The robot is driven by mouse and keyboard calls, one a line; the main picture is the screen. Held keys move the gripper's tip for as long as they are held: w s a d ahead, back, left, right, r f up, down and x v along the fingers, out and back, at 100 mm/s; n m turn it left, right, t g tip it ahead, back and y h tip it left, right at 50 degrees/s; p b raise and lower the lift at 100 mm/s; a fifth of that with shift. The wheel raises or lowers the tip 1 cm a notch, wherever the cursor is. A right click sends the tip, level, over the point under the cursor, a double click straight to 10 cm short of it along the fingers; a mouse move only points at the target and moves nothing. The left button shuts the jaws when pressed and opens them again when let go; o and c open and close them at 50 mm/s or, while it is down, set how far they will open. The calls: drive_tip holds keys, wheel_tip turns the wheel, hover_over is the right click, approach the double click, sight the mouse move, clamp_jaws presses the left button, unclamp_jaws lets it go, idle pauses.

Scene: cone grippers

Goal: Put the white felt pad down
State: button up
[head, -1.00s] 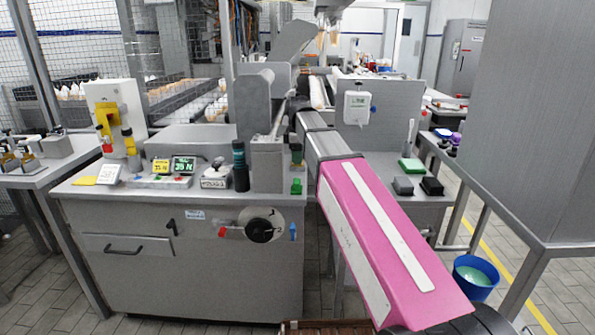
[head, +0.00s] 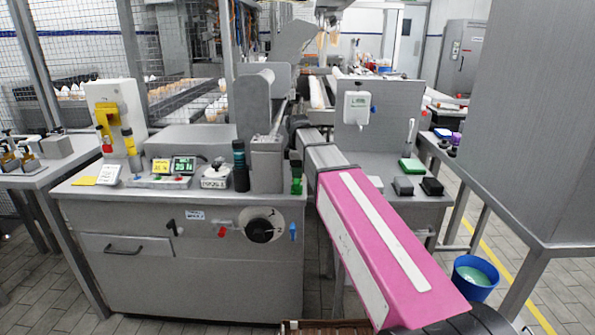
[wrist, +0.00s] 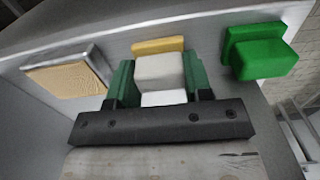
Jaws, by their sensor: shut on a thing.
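In the wrist view my gripper (wrist: 160,80) has its two green fingers closed on the sides of a white block, the white felt pad (wrist: 160,70). The pad sits between the fingertips, and a second pale face shows below it. I cannot tell whether the pad touches the grey surface beyond it. In the head view my pink and grey arm reaches away from me. I cannot make out the gripper or the held pad clearly there.
In the wrist view a green block (wrist: 262,52) is close right of the fingers, a tan-faced block (wrist: 68,76) is left, and a yellow piece (wrist: 157,45) is just behind the pad. In the head view, a side counter holds a green pad (head: 412,165) and dark blocks (head: 432,187).

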drive_tip(key=o, duration=0.9)
drive_tip(key=shift+c, duration=0.2)
wheel_tip(320, 180, up, 9)
drive_tip(key=shift+w+a, duration=0.15)
drive_tip(key=shift+r, duration=0.85)
